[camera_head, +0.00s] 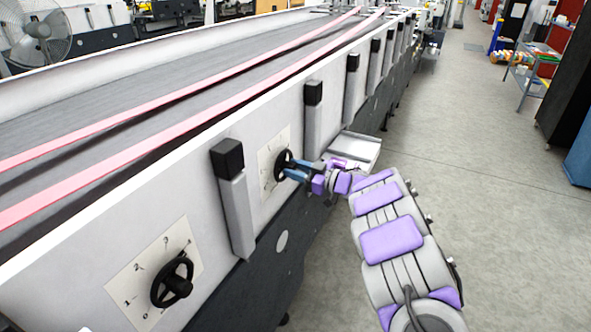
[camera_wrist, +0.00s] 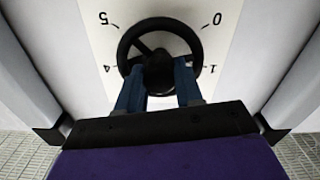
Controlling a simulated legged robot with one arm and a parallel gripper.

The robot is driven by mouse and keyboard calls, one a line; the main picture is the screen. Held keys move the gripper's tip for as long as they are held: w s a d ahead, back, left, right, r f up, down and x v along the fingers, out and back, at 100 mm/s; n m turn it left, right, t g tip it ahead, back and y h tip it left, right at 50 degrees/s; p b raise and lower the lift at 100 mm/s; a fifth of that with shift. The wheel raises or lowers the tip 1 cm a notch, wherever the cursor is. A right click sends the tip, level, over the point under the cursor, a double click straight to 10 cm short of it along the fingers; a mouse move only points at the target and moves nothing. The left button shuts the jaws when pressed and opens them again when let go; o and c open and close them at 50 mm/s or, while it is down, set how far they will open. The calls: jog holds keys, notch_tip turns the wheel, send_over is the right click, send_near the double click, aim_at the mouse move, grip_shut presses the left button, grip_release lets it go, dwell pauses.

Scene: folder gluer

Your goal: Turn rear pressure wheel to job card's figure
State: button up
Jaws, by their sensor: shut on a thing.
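A black handwheel (camera_head: 280,163) with a pale dial plate is on the machine's side panel, the farther of two wheels in the head view. My gripper (camera_head: 291,169) reaches it from the right. In the wrist view, the blue fingers of my gripper (camera_wrist: 160,78) are shut on the middle of this wheel (camera_wrist: 158,23). The plate (camera_wrist: 98,40) appears upside down there, with 5, 4, 0 and 1 showing around the rim. The fingers and palm hide the other figures. A nearer black handwheel (camera_head: 172,283) has its own numbered plate. I cannot make out a job card.
Grey upright posts with black caps (camera_head: 228,158) flank the wheels on the panel. A pale tray (camera_head: 358,150) juts out just beyond my gripper. Pink belts (camera_head: 250,78) run along the machine top.

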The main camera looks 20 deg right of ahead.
jog(key=c, duration=0.3)
jog(key=shift+r, duration=0.1)
jog(key=shift+c, duration=0.2)
jog(key=shift+r+p, duration=0.15)
jog(key=shift+p, duration=0.7)
jog(key=shift+d+m+p, duration=0.1)
jog(key=shift+m+p, duration=0.3)
jog(key=shift+p, duration=0.2)
jog(key=shift+f, duration=0.2)
jog(key=o, duration=1)
jog(key=shift+o, duration=0.2)
